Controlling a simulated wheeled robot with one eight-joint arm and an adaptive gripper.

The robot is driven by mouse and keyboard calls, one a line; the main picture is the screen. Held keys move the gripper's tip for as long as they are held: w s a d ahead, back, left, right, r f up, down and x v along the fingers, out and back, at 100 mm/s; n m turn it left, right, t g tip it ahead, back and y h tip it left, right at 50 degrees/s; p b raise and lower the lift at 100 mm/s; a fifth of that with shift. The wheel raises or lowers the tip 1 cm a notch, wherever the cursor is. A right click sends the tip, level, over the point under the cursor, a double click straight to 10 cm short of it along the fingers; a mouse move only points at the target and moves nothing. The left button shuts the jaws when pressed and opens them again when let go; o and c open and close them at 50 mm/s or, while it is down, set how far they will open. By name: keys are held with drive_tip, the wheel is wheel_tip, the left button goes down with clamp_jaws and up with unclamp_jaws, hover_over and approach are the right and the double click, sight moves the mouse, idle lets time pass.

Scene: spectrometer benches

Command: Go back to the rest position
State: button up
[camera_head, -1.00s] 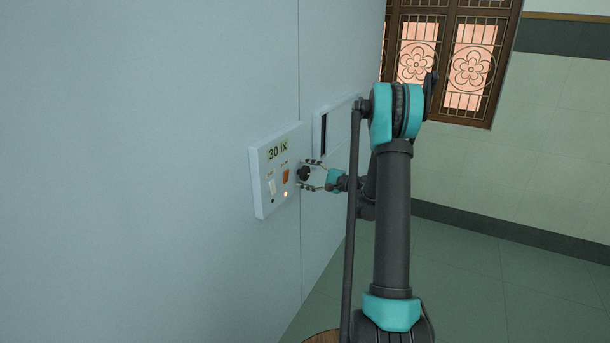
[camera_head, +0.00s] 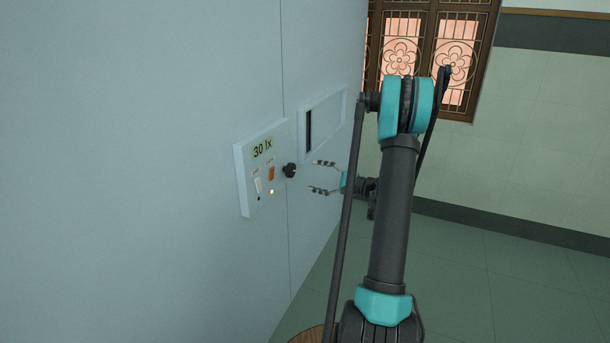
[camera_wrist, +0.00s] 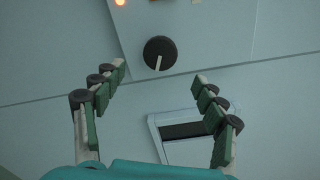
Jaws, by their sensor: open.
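My gripper (camera_head: 318,177) is open and empty in the head view, a short way right of the black knob (camera_head: 290,170) and apart from it. In the wrist view my gripper (camera_wrist: 158,82) shows its two fingers spread wide. The knob (camera_wrist: 159,52) lies beyond the fingertips with its white pointer line directed down. The knob sits on a white control panel (camera_head: 246,190) on the wall, whose display (camera_head: 262,148) reads "30 lx".
The panel has a white switch (camera_head: 258,185), an orange switch (camera_head: 271,173) and a lit orange lamp (camera_head: 271,191). A framed dark slot (camera_head: 309,130) is in the wall beside it. A latticed window (camera_head: 428,50) is at the back. Green floor (camera_head: 455,285) lies open at right.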

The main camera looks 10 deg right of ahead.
drive_tip(key=shift+s+d, duration=0.4)
drive_tip(key=shift+d, duration=0.15)
